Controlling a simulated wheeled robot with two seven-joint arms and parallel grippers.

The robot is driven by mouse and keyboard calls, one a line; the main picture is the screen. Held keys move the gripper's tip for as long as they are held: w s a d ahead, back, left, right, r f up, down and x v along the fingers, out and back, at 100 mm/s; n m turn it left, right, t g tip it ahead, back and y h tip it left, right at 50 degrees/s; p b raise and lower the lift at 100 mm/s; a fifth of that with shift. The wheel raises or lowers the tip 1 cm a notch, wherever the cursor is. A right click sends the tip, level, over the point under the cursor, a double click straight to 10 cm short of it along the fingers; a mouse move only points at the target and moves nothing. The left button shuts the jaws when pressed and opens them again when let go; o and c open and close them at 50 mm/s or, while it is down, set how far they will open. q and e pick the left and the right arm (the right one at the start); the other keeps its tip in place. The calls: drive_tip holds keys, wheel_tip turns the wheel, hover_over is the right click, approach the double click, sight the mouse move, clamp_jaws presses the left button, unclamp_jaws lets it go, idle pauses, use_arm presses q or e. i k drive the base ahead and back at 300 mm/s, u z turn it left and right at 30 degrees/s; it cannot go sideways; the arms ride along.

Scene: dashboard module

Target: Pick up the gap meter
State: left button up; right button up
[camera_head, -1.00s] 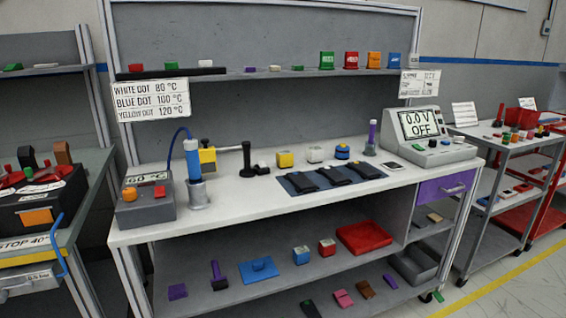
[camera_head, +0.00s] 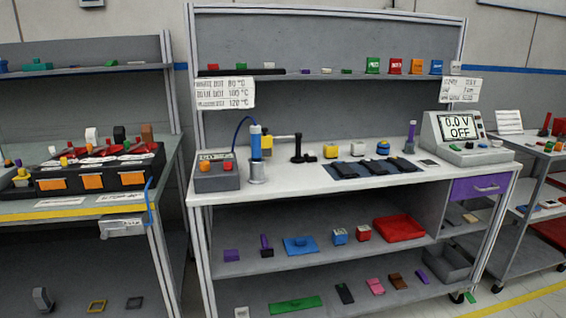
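No thing in view is clearly marked as the gap meter, and I cannot tell which one it is. On the white bench (camera_head: 300,184) stands a grey box with a small display and orange and red buttons (camera_head: 217,172). A blue-topped cylinder (camera_head: 257,155) stands in a metal holder beside it. Several dark flat pieces lie on a blue-grey mat (camera_head: 346,171). A slim purple-topped tool (camera_head: 410,137) stands upright behind the mat. A grey console (camera_head: 462,138) at the right end reads "0.0 V OFF". Neither gripper is in view.
Lower shelves hold small coloured parts, a red tray (camera_head: 399,229) and a grey bin (camera_head: 443,263). A purple drawer (camera_head: 481,187) is closed. A left bench holds black bins with orange labels (camera_head: 92,181). A grey cart (camera_head: 530,190) stands right. Floor shows at the lower right.

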sight(331, 150)
drive_tip(key=u, duration=0.4)
drive_tip(key=k, duration=0.45)
drive_tip(key=z, duration=1.15)
drive_tip(key=i, duration=1.85)
drive_tip(key=u, duration=1)
